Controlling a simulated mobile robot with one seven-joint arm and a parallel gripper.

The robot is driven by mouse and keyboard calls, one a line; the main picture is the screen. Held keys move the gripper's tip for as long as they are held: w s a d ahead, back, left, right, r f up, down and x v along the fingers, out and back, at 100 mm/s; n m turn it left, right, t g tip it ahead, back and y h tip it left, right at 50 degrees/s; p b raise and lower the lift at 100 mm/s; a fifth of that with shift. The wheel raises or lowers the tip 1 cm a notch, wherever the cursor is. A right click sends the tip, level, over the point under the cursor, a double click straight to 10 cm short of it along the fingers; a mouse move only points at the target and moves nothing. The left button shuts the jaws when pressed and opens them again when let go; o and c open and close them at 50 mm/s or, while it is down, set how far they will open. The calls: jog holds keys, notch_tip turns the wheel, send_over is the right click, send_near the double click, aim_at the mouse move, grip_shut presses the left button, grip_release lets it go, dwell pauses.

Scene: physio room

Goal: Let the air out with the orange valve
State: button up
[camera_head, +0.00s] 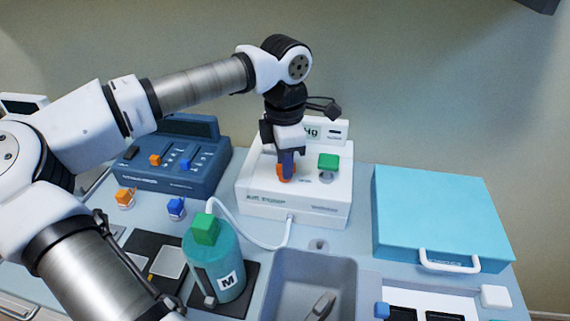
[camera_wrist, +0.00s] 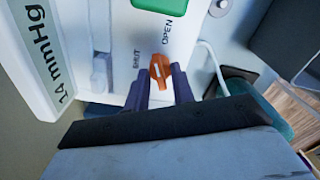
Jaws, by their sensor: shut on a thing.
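The orange valve (camera_head: 281,170) sits on top of the white air pump box (camera_head: 262,205). It also shows in the wrist view (camera_wrist: 160,71), between the printed words SHUT and OPEN. I cannot tell surely which word it points to. My gripper (camera_head: 287,172) comes down from above, and its two dark fingers (camera_wrist: 159,84) are shut on the valve, one on each side. The display (camera_wrist: 40,50) on the pump reads 14 mmHg in the wrist view. My gripper partly hides the valve and the display in the head view.
A green block-shaped control (camera_head: 328,161) stands right of the valve. A white hose (camera_head: 245,237) runs from the pump to a teal cylinder (camera_head: 229,272) marked M. A blue device (camera_head: 172,160) stands left, a light blue case (camera_head: 435,210) right, and a grey basin (camera_head: 312,265) in front.

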jog(key=shift+m+b, duration=0.4)
jog(key=shift+m, duration=0.8)
jog(key=o, duration=0.6)
jog(key=shift+o, duration=0.2)
jog(key=shift+r+b, duration=0.6)
jog(key=shift+r, duration=3.25)
